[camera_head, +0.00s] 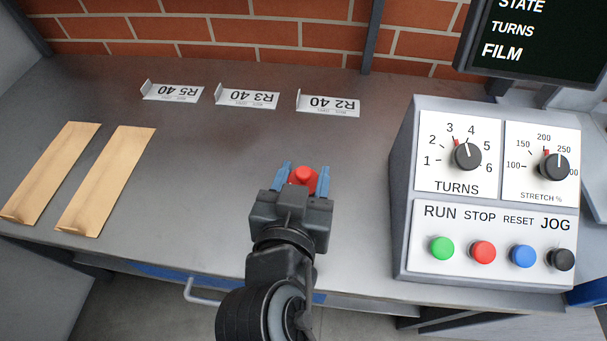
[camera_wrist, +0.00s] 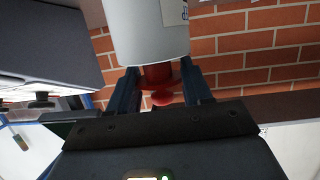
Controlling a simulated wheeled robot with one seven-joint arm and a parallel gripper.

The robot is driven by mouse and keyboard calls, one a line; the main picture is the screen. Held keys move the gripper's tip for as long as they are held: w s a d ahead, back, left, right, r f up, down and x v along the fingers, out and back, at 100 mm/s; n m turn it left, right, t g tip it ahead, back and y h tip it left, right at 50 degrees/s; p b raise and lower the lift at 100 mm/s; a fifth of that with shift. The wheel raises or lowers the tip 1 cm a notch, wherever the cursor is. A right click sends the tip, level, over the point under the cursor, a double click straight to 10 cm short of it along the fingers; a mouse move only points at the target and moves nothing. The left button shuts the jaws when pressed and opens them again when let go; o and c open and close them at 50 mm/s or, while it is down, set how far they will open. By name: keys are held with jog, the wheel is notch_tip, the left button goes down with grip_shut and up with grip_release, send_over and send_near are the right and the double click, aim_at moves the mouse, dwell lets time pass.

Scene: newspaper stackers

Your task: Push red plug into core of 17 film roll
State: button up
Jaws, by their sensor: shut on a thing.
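My gripper (camera_head: 304,173) has its blue fingers closed on a red plug (camera_head: 303,176) above the grey worktop. In the wrist view the plug (camera_wrist: 158,82) sits between the two dark fingers, with its round knob nearest the camera. A pale grey cylinder (camera_wrist: 147,30) with a small label near its right edge fills the top of the wrist view, right against the far end of the plug. How far the plug is inside it cannot be told. No number 17 is readable on it. The cylinder does not show in the head view.
A control box (camera_head: 490,195) with knobs and buttons stands at the right of the worktop (camera_head: 215,190). Three label stands (camera_head: 247,98) are at the back before a brick wall (camera_head: 200,30). Two tan strips (camera_head: 105,180) lie at the left. The worktop between is clear.

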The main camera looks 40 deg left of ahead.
jog(key=shift+f, duration=0.25)
jog(key=o, duration=1.1)
jog(key=shift+f, duration=0.1)
jog(key=shift+s, duration=0.1)
jog(key=shift+b+v, duration=0.55)
jog(key=shift+v, duration=3.35)
jog(key=shift+r, duration=0.2)
